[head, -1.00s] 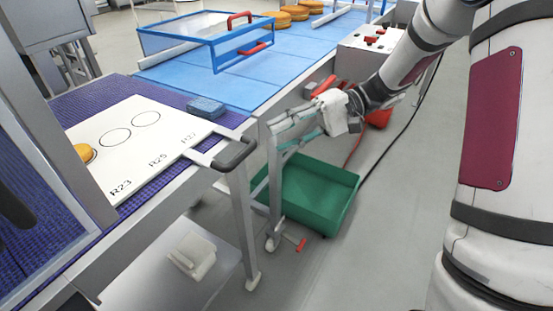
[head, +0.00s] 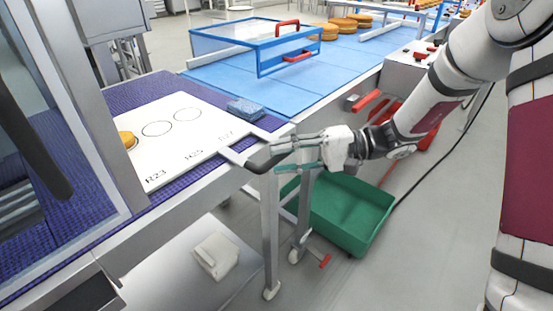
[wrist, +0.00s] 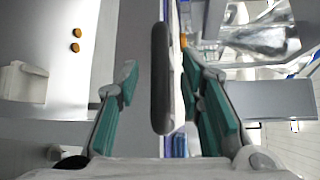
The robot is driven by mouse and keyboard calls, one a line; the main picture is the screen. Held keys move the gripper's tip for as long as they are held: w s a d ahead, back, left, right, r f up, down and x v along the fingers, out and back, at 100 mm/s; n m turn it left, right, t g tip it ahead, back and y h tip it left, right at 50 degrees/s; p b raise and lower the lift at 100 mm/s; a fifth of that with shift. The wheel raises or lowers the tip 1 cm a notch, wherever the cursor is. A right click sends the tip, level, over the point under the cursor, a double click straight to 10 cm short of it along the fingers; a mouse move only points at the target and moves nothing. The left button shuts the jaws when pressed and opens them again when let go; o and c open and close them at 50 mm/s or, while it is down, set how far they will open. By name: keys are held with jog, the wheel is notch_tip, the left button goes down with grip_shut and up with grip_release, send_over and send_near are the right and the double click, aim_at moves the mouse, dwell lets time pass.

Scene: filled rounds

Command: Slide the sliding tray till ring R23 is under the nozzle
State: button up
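The white sliding tray (head: 165,150) lies on the purple belt surface, with ring outlines and the labels R23, R25 and R27 along its near edge. An orange-brown round (head: 126,138) sits by R23 at the left, partly hidden by the guard's post. The tray's dark handle (head: 262,164) sticks out at the right end. My gripper (head: 284,157) is at this handle. In the wrist view the handle (wrist: 160,85) stands between my spread green-padded fingers (wrist: 160,108), with gaps on both sides. A dark tube (head: 32,140) hangs behind the guard; I cannot tell if it is the nozzle.
A blue sponge (head: 245,109) lies beside the tray's far right corner. A blue-framed clear cover (head: 258,50) stands on the blue belt behind. A green bin (head: 345,215) is on the floor below my arm. A white block (head: 215,255) rests on the lower shelf.

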jog(key=shift+s+a+f, duration=0.1)
jog(key=shift+s+a, duration=0.05)
jog(key=shift+a, duration=0.8)
grip_shut()
jog(key=shift+s, duration=0.1)
